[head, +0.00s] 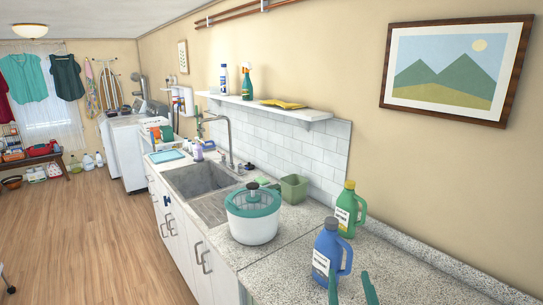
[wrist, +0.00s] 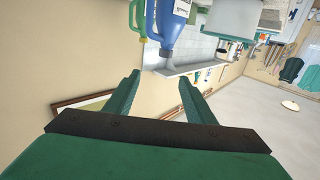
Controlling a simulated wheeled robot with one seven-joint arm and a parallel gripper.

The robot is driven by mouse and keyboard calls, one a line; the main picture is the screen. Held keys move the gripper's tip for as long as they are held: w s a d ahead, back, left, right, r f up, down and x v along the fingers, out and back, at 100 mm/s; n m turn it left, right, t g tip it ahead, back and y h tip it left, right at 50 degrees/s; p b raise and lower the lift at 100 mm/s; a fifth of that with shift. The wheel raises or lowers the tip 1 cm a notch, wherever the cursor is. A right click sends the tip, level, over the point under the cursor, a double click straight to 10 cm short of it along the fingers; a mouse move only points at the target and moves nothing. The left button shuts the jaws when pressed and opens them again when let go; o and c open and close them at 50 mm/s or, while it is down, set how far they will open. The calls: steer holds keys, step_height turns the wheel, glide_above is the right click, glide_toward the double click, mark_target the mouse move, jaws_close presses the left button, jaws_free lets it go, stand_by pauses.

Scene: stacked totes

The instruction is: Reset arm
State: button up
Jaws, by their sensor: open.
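My gripper (head: 351,288) shows at the bottom edge of the head view as two green fingertips. In the wrist view my gripper (wrist: 158,83) has its two green fingers spread apart with nothing between them. A blue jug (head: 327,255) with a white label and dark cap stands upright on the speckled counter (head: 285,270), just beyond the fingertips. The jug also shows in the wrist view (wrist: 172,25), upside down in that tilted picture, ahead of the fingers. I cannot tell how far the fingertips are from it.
A green jug (head: 348,212) stands behind the blue one. A white tub with a teal lid (head: 252,215) is left of them, near the sink (head: 200,180). A wall shelf (head: 265,107) holds bottles. A framed picture (head: 455,70) hangs at right.

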steer(key=s+a+f+g, duration=0.1)
steer(key=s+a+f, duration=0.25)
steer(key=f, duration=0.35)
steer(key=s+a+f+m, duration=0.1)
steer(key=s+a+f, duration=0.2)
steer(key=s+f, duration=0.35)
steer(key=s+a+f+g, duration=0.1)
steer(key=s+a+f, duration=0.2)
steer(key=f, duration=0.5)
steer(key=s+a+f, duration=0.2)
steer(key=s, duration=0.5)
steer(key=s+a+f+n+y, duration=0.1)
steer(key=s+a+f, duration=0.1)
steer(key=s, duration=0.6)
steer(key=s+a+f+n+y, duration=0.1)
steer(key=s+a, duration=0.3)
steer(key=s, duration=0.4)
steer(key=shift+f, duration=0.45)
